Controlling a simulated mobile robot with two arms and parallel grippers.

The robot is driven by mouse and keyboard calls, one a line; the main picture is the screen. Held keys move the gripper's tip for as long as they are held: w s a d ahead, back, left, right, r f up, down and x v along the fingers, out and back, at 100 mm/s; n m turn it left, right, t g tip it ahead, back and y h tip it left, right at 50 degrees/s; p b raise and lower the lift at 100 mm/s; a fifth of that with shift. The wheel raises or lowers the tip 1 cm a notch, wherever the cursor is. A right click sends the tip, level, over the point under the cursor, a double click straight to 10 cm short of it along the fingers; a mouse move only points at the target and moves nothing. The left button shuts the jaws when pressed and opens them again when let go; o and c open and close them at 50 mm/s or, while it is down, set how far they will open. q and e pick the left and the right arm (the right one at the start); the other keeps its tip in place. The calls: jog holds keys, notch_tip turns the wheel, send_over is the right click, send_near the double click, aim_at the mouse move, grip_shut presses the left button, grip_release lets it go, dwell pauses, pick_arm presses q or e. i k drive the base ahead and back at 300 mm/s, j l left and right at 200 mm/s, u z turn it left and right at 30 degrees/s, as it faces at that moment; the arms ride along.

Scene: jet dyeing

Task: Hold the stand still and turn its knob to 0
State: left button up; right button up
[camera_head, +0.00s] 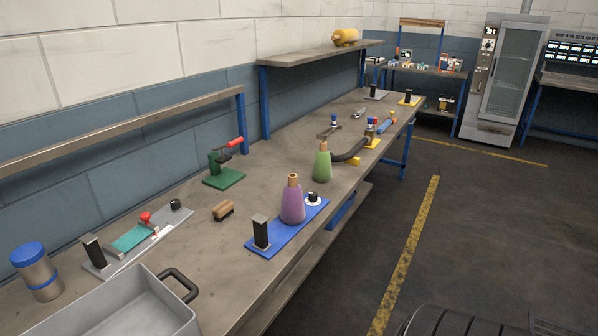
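A stand with a flat blue base (281,236) lies on the bench near its front edge. It carries a black upright post (261,233) at its near end and a black knob (313,197) on a white dial at its far end. The dial's marks and the knob's setting are too small to read. A purple flask (292,205) stands between post and knob and hides part of the base. Another stand, with a grey base (105,268), has a black post, a teal block, a red-topped part and a black knob (175,205). Neither gripper is in view.
The long bench (220,248) also holds a grey tray (120,308), a blue-lidded jar (36,271), a brush (222,211), a green clamp (224,178) and a green flask (322,163). Open floor (490,235) lies to the right.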

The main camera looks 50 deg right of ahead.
aim_at(313, 196)
jog(key=l+u, duration=0.25)
jog(key=l, duration=3.3)
